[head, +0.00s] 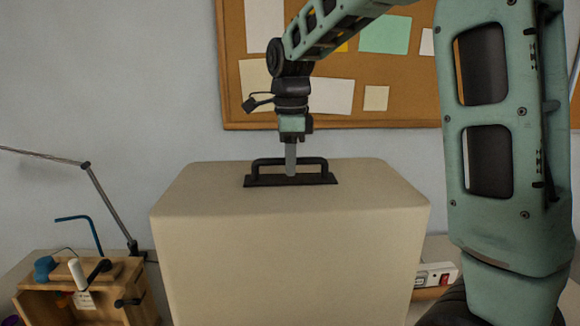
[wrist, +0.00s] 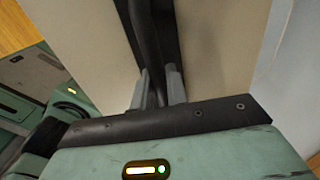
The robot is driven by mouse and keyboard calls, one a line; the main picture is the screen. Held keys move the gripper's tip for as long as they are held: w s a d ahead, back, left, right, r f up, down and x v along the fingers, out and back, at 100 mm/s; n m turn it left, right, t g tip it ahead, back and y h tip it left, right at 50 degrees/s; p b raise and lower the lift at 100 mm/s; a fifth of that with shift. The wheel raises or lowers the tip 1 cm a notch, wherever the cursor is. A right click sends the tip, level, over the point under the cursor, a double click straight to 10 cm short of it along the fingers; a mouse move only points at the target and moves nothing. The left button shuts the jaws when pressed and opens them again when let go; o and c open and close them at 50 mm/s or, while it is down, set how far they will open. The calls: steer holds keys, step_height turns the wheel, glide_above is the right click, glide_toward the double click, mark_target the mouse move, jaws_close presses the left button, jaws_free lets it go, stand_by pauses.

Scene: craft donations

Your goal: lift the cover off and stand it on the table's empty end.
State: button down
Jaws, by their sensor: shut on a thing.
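The cover (head: 290,250) is a large beige box shape with rounded edges, in the middle of the head view. A black handle (head: 262,164) on a black plate is fixed to its top. My gripper (head: 291,170) reaches down from above and is shut on the handle's bar. In the wrist view, my gripper's two grey fingers (wrist: 160,88) stand on either side of the black bar, with the beige top of the cover (wrist: 218,50) behind. The cover looks upright. Its lower edge is out of the picture, so I cannot tell whether it touches the table.
A wooden box (head: 85,290) with craft items stands at the left, with a thin lamp arm (head: 110,205) behind it. A white power strip (head: 436,276) lies at the right. A cork board (head: 400,100) hangs on the wall behind.

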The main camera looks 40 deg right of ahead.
step_height(320, 180, up, 17)
steer(key=p, duration=1.2)
steer(key=shift+p, duration=0.4)
